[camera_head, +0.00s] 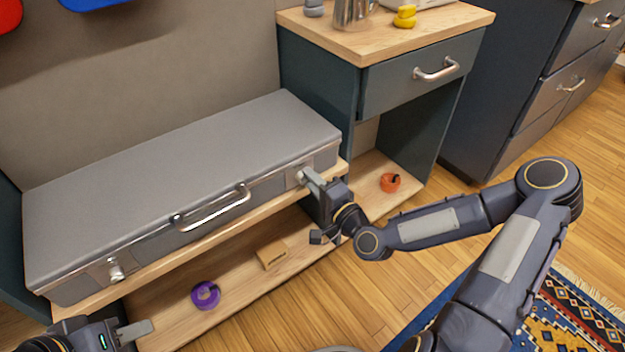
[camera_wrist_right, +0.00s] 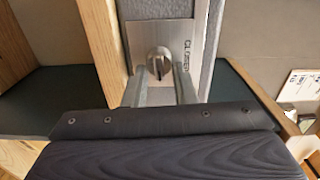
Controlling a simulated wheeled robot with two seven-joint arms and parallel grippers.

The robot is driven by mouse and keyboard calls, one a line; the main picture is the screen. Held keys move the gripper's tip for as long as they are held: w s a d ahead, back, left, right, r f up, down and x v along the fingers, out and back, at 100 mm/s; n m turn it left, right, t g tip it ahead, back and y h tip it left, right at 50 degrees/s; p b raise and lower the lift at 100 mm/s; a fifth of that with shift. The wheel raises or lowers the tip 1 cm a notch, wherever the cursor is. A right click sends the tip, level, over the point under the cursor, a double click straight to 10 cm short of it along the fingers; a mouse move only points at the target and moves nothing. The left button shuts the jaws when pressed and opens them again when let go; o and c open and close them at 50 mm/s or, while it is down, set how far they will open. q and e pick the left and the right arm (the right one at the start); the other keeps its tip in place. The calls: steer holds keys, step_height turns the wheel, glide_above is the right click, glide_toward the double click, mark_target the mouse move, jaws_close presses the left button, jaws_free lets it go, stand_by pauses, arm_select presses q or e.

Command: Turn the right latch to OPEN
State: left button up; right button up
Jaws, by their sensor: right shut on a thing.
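A long grey case (camera_head: 180,175) lies on a wooden shelf with its latched side toward me. The right latch (camera_head: 299,177) is a silver knob on a metal plate near the case's right end. In the right wrist view the latch knob (camera_wrist_right: 158,62) has a dark slot, and lettering reading CLOSED stands beside it. My right gripper (camera_head: 312,176) is shut on the right latch, one finger on each side of the knob in the wrist view (camera_wrist_right: 160,85). My left gripper (camera_head: 135,331) is low at the left, apart from the case, its jaw opening unclear.
The left latch (camera_head: 116,270) and a handle (camera_head: 213,210) are on the case front. A purple tape roll (camera_head: 206,294) and a wooden block (camera_head: 271,254) lie on the lower shelf. An orange roll (camera_head: 390,182) lies to the right. A drawer cabinet (camera_head: 420,85) stands behind.

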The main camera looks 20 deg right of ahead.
steer(key=shift+f+m, duration=0.1)
steer(key=shift+m, duration=0.3)
steer(key=o, duration=1)
steer(key=shift+c, duration=0.2)
steer(key=p+v, duration=0.1)
steer(key=v, duration=0.7)
steer(key=shift+p, duration=0.3)
